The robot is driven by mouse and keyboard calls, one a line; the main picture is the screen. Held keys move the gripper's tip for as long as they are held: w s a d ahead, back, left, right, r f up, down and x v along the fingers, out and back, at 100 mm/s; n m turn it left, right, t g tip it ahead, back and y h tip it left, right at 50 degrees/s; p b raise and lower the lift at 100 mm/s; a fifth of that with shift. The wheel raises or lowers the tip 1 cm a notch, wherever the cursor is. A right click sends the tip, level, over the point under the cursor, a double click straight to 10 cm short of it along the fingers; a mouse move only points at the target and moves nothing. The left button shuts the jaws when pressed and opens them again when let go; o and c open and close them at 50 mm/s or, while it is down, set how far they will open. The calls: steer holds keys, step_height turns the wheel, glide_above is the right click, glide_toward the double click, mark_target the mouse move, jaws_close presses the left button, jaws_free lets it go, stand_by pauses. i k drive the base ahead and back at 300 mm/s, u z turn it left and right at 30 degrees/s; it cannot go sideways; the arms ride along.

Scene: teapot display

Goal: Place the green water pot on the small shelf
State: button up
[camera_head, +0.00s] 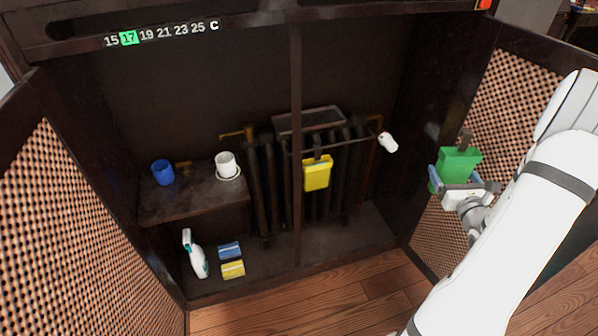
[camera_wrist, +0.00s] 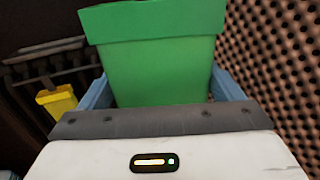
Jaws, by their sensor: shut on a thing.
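The green water pot (camera_head: 458,163) is held in my gripper (camera_head: 456,184) in front of the right lattice door, right of the cabinet opening. In the wrist view the green pot (camera_wrist: 157,60) fills the upper middle, with the blue fingers of my gripper (camera_wrist: 160,92) on both sides of it. The small shelf (camera_head: 185,205) is on the left inside the cabinet. A blue cup (camera_head: 162,172) stands at its left and a white cup (camera_head: 226,164) on a saucer near its right end. A yellow pot (camera_head: 317,174) hangs on the radiator, and shows in the wrist view (camera_wrist: 57,102).
A dark radiator (camera_head: 270,190) stands behind a vertical post (camera_head: 296,150). A white tube-like thing (camera_head: 388,142) sticks out at the right. A spray bottle (camera_head: 195,254), a blue sponge (camera_head: 229,250) and a yellow sponge (camera_head: 233,269) are on the cabinet floor. Lattice doors flank both sides.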

mark_target(206, 196)
steer(key=z, duration=0.35)
steer(key=i, duration=0.1)
steer(key=u, duration=2.85)
steer(key=k, duration=1.3)
steer(key=z, duration=0.25)
steer(key=i, duration=1.7)
steer(key=z, duration=0.1)
